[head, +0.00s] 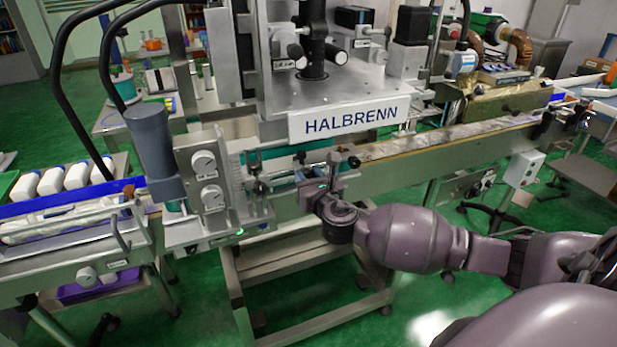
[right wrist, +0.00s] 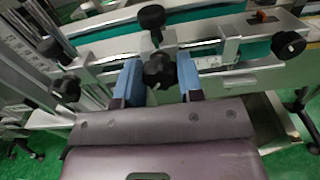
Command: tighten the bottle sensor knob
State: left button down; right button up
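A black lobed knob (right wrist: 160,71) sits on the near side of the conveyor rail, between the two blue fingers of my right gripper (right wrist: 159,80). There is a visible gap on each side, so the gripper is open around the knob and not closed on it. In the head view my right gripper (head: 314,190) is at the conveyor's front edge below the HALBRENN sign, and it hides most of this knob. No label shows which knob is the bottle sensor knob. My left gripper is in neither view.
Other black knobs stand close by, one behind (right wrist: 151,17), one at the right (right wrist: 289,45) and one at the left (right wrist: 66,89). A grey unit with two dials (head: 207,180) stands left of my gripper.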

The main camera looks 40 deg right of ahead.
jog(key=shift+c, duration=0.6)
